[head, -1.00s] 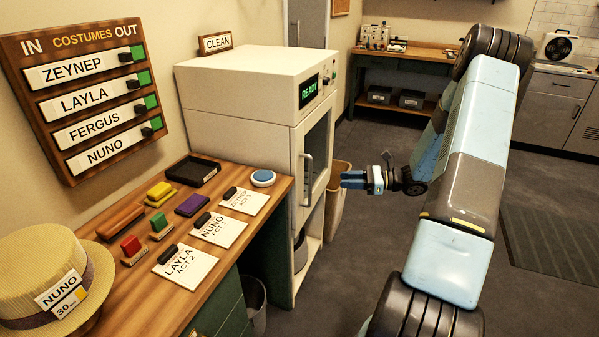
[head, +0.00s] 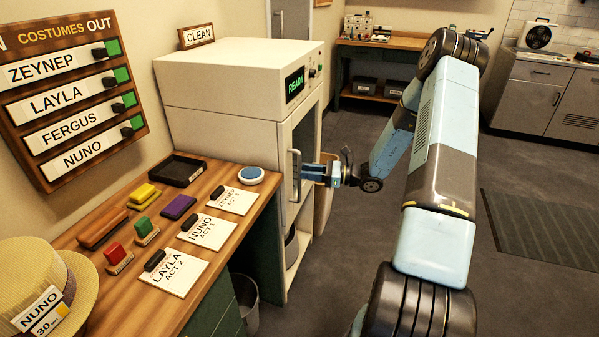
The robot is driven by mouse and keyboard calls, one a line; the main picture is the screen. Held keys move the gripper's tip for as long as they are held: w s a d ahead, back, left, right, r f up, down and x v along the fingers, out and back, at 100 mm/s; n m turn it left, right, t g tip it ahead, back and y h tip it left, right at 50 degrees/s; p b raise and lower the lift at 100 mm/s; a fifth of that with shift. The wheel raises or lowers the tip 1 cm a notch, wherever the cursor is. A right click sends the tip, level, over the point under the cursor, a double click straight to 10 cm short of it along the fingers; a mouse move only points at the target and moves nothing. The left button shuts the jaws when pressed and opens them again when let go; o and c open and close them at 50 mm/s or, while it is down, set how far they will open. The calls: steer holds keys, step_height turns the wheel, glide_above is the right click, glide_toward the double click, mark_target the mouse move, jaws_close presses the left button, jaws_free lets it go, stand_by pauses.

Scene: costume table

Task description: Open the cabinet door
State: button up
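The cream cabinet (head: 225,125) stands beyond the wooden counter, with a lit "READY" display on its upper front. Its glass-panelled door (head: 304,130) looks shut. A vertical handle (head: 295,172) is on the door's near side. My gripper (head: 304,172) is at the handle, its blue fingers pointing left toward it. The fingertips overlap the handle in this view. I cannot tell whether they are closed on it or only beside it.
The wooden counter (head: 95,262) holds name cards, coloured blocks, a black tray (head: 177,170) and a straw hat (head: 45,285). A bin (head: 244,300) stands below the counter. A tan bin (head: 326,195) stands behind my gripper. The floor to the right is open.

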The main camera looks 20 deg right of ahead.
steer(key=shift+x, duration=1.8)
jaws_close()
